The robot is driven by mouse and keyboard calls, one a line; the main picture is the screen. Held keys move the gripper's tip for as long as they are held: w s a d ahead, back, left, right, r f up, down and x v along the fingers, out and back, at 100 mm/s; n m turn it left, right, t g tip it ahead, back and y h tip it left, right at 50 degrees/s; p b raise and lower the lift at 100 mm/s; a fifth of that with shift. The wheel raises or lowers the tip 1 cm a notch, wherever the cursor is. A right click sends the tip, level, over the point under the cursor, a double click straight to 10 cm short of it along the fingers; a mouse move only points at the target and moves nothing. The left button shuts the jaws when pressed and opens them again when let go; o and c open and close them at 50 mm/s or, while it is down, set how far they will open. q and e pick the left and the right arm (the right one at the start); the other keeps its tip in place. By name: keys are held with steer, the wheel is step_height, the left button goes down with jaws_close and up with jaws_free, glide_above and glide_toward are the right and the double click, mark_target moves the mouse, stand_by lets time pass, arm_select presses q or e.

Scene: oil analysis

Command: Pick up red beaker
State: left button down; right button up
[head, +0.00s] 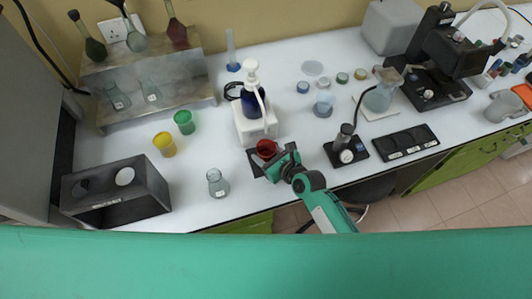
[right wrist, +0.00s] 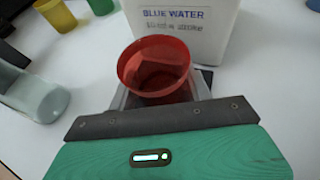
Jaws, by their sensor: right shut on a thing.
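The red beaker (head: 266,149) stands upright near the front edge of the white bench, in front of the white box with the pump bottle. My right gripper (head: 274,163) reaches it from the front right and is shut on it. In the right wrist view the red beaker (right wrist: 157,66) is just beyond the gripper body, open top up and apparently empty. The fingertips are mostly hidden there, and I cannot tell whether the beaker touches the surface below. My left gripper is not in view.
A white box (right wrist: 190,22) marked "BLUE WATER" is close behind the beaker. A black stirrer (head: 346,150) is at right.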

mark_target(266, 143)
steer(key=shift+s+r, duration=0.1)
steer(key=shift+r, duration=0.1)
steer(key=shift+s+r+b, duration=0.1)
steer(key=shift+r+b, duration=0.1)
steer(key=shift+b, duration=0.15)
steer(key=shift+r, duration=0.85)
step_height(266, 143, up, 5)
steer(key=shift+f+b, duration=0.15)
steer(key=shift+b, duration=0.3)
steer(key=s+d+b, duration=0.2)
steer(key=s+d, duration=0.1)
steer(key=s, duration=0.6)
steer(key=s+d+b, duration=0.2)
steer(key=s+d, duration=0.1)
steer(key=s, duration=0.6)
steer(key=shift+s+b, duration=0.25)
steer(key=shift+b, duration=0.1)
steer(key=shift+d, duration=0.15)
